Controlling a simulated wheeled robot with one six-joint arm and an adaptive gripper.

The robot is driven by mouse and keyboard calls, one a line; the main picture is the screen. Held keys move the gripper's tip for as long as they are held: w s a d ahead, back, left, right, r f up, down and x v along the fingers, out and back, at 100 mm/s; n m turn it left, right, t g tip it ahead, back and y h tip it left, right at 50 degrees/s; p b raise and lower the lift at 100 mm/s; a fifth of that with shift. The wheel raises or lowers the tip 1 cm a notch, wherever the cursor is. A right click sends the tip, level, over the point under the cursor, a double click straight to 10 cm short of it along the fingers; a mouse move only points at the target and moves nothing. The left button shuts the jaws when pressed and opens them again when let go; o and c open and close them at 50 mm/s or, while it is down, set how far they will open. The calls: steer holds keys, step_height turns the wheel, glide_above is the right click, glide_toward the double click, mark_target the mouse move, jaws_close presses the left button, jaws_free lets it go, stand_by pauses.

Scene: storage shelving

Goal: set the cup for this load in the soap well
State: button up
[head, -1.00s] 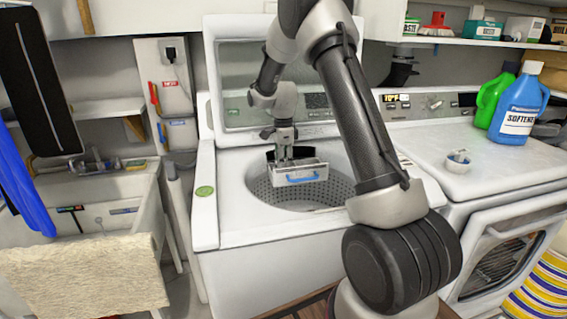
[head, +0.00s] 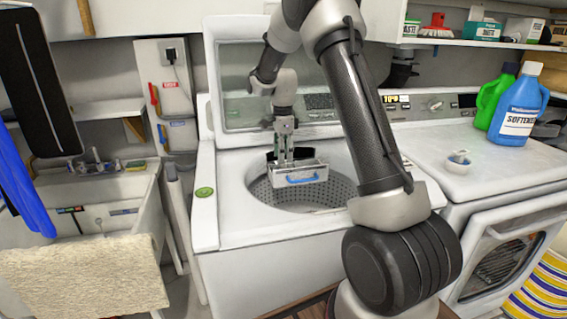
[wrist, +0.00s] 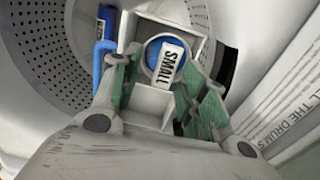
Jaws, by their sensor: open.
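A small round cup with a blue inside and a "SMALL" label (wrist: 168,60) sits in the white soap drawer, in its middle part, in the wrist view. The drawer (head: 318,172) has a blue handle (head: 303,179) and shows over the open tub of the washer; its divided inside shows in the wrist view (wrist: 153,102). My gripper (head: 284,160) points down at the drawer. In the wrist view its green-padded fingers (wrist: 160,82) are open on either side of the cup. I cannot tell whether they touch it. The head view hides the cup.
The washer lid (head: 245,90) stands open behind my arm. A small white cup (head: 459,157) stands on the dryer top, near a blue softener jug (head: 518,105) and a green jug (head: 494,95). A sink (head: 110,190) is at left.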

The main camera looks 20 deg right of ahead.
steer(key=s+r+n+t, duration=0.1)
steer(key=s+r+n, duration=0.3)
steer(key=r, duration=0.5)
steer(key=s+r+n, duration=0.1)
steer(key=s+r, duration=0.5)
steer(key=r, duration=0.2)
steer(key=s+a+n+t, duration=0.2)
steer(key=s+n, duration=1.3)
steer(key=s, duration=1.2)
steer(key=shift+s+r+t, duration=0.2)
steer(key=shift+r+t, duration=0.1)
steer(key=shift+t, duration=0.5)
steer(key=shift+c, duration=0.3)
